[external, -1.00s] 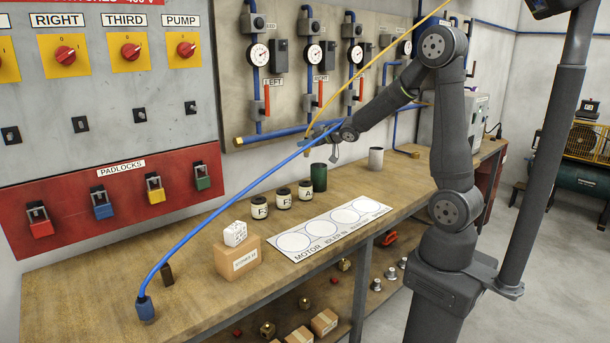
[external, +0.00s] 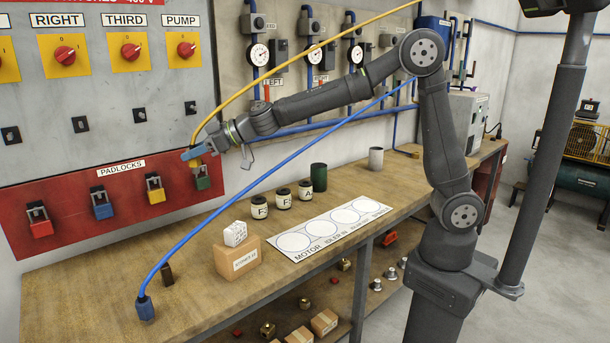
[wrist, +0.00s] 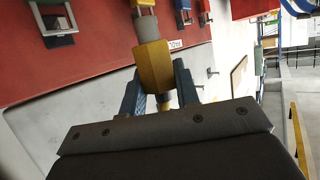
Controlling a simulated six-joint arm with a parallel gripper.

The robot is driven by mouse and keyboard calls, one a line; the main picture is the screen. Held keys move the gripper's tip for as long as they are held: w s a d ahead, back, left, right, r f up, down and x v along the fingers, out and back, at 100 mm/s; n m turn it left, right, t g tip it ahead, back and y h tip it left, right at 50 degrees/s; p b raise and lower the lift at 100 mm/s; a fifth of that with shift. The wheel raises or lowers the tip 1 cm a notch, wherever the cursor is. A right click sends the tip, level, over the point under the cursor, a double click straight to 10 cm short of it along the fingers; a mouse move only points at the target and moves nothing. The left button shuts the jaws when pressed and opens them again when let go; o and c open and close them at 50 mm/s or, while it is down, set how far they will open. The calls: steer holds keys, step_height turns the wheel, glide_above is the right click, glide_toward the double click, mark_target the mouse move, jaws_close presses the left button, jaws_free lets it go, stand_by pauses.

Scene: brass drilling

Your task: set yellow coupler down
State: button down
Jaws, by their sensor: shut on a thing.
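The yellow coupler (wrist: 155,66) is at the end of a yellow hose (external: 300,47) that hangs from above. My gripper (external: 192,154) is shut on the coupler and holds it in the air in front of the red padlock board, well above the bench. In the wrist view my gripper (wrist: 160,90) has one blue finger on each side of the coupler. A blue hose (external: 262,179) with a blue coupler (external: 145,309) stands at the front left of the wooden bench (external: 110,290).
The padlock board (external: 75,215) with several padlocks is close behind my gripper. A cardboard box (external: 237,258) with a white block on it, labelled jars (external: 259,207), a green cup (external: 319,177) and a white sheet with circles (external: 325,233) stand on the bench. The bench's left part has bare room.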

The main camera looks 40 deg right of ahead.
steer(key=s+a+f+n+g+y, duration=0.15)
steer(key=a+f, duration=0.25)
steer(key=a, duration=0.7)
steer(key=shift+s+a+f+n+g+y, duration=0.1)
steer(key=shift+s+a+f+n+g, duration=0.5)
steer(key=shift+a+f, duration=2.65)
steer(key=shift+s+a+f+n+g+y, duration=0.2)
steer(key=shift+s+a+f, duration=0.85)
steer(key=shift+a+f, duration=2.15)
steer(key=shift+s+a+f+n+g+y, duration=0.1)
steer(key=shift+s+a+f+n+g, duration=0.55)
steer(key=shift+a+f, duration=2.6)
steer(key=shift+s+d+f, duration=0.15)
steer(key=shift+d+f, duration=0.8)
steer(key=shift+f, duration=0.1)
steer(key=c, duration=1.1)
jaws_free()
